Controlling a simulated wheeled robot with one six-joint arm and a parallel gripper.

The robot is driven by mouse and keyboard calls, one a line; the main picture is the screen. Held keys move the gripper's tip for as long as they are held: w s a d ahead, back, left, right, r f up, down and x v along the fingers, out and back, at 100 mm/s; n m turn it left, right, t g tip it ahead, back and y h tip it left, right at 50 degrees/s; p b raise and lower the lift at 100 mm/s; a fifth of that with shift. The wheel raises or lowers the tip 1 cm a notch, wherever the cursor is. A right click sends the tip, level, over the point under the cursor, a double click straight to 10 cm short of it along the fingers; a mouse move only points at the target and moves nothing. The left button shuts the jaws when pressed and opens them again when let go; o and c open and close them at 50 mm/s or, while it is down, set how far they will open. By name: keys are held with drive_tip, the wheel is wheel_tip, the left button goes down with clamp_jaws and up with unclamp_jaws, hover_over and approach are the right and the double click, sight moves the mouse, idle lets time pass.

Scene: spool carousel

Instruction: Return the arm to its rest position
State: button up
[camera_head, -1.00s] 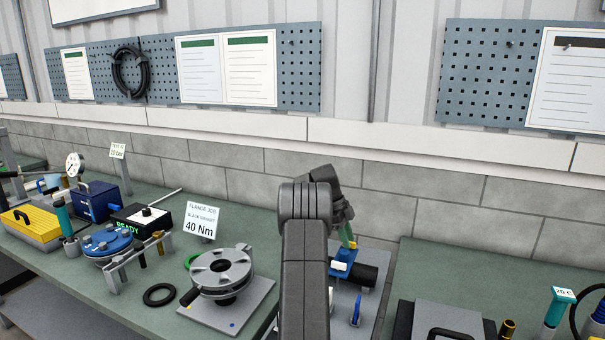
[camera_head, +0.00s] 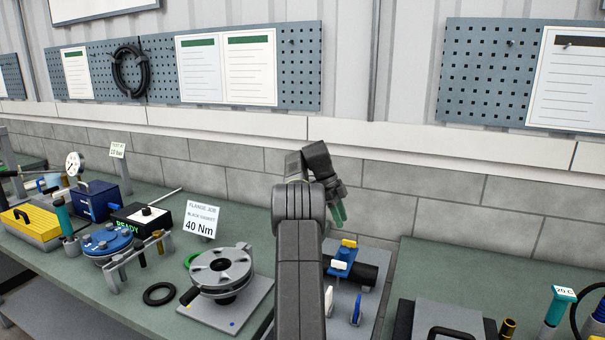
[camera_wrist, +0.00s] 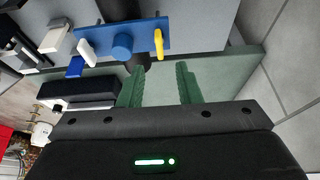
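My gripper (camera_head: 339,217) hangs from my raised arm above the back of the bench, with its green fingers pointing down. In the wrist view, my gripper (camera_wrist: 160,86) has its two green fingers apart with nothing between them. Below it in the head view is a blue fixture (camera_head: 341,265) with yellow and white parts on a grey plate. The blue fixture also shows in the wrist view (camera_wrist: 122,44), beyond the fingertips and apart from them. My arm hides part of the bench in the head view.
A flange (camera_head: 222,267) on a grey plate stands left of my arm, by a "40 Nm" sign (camera_head: 201,220). A black ring (camera_head: 159,294) lies farther left. The block wall (camera_head: 400,195) rises close behind my gripper.

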sight(348, 241)
drive_tip(key=s+p+v, duration=0.1)
drive_tip(key=v, duration=0.5)
drive_tip(key=x, duration=1.3)
drive_tip(key=shift+w+f+b, duration=0.1)
drive_tip(key=shift+w+b, duration=0.2)
drive_tip(key=shift+w, duration=0.1)
drive_tip(key=shift+d+f+n+b, duration=0.1)
drive_tip(key=shift+f+n+b, duration=0.2)
drive_tip(key=shift+f+b, duration=0.15)
drive_tip(key=shift+n+t+b, duration=0.3)
drive_tip(key=shift+n+b, duration=0.1)
drive_tip(key=shift+n, duration=0.1)
drive_tip(key=shift+s+r+n+b, duration=0.15)
drive_tip(key=shift+n+b, duration=0.15)
drive_tip(key=shift+n, duration=0.2)
drive_tip(key=n+t+b, duration=0.1)
drive_tip(key=n+b, duration=0.1)
drive_tip(key=n, duration=0.1)
drive_tip(key=shift+t, duration=0.3)
drive_tip(key=shift+r+n+t+b, duration=0.15)
drive_tip(key=shift+n+t+b, duration=0.25)
drive_tip(key=shift+n, duration=1)
